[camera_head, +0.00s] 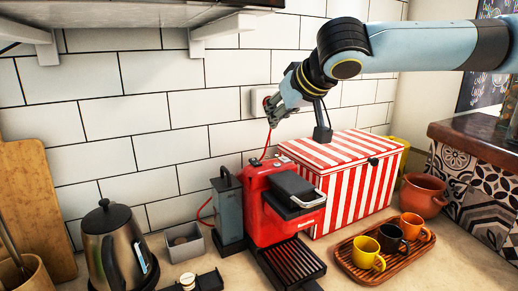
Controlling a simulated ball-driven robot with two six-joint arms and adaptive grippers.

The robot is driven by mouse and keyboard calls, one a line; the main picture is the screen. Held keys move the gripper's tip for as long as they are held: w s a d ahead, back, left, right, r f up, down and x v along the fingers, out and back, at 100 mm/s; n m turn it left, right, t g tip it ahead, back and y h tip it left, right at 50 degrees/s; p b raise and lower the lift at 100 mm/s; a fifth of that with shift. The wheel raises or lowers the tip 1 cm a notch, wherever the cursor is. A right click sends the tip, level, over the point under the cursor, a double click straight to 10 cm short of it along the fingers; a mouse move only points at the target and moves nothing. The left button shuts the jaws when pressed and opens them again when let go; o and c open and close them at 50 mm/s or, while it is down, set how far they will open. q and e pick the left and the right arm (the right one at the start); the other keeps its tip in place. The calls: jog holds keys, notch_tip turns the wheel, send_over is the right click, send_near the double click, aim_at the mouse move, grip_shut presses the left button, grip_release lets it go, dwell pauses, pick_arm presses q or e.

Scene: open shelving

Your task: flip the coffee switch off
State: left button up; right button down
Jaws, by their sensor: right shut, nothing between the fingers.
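A red coffee machine (283,205) with a black drip tray (293,262) stands on the counter near the middle. A pale wall plate (247,101) is partly hidden behind my right gripper. A red cord (267,146) runs from behind the machine up to the gripper's fingers. My right gripper (273,114) is shut at the wall plate, above and behind the coffee machine. I cannot tell whether its fingertips touch the plate. The coffee switch itself cannot be made out. My left gripper is out of view.
A red-and-white striped box (345,190) stands right of the machine, below my right arm. A wooden tray (394,272) with several cups is at front right. A kettle (112,245) and grey box (185,242) stand left. A shelf (120,15) overhangs at upper left.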

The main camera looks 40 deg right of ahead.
jog(key=shift+w+f+b, duration=0.95)
jog(key=shift+f+b, duration=0.15)
jog(key=shift+b, duration=3)
jog(key=p, duration=0.2)
send_over(259, 161)
notch_tip(259, 161, down, 4)
jog(key=shift+s+a, duration=0.1)
jog(key=shift+s, duration=0.05)
notch_tip(259, 161, down, 3)
jog(key=shift+r, duration=0.2)
jog(key=shift+w+f, duration=0.2)
jog(key=shift+f, duration=0.5)
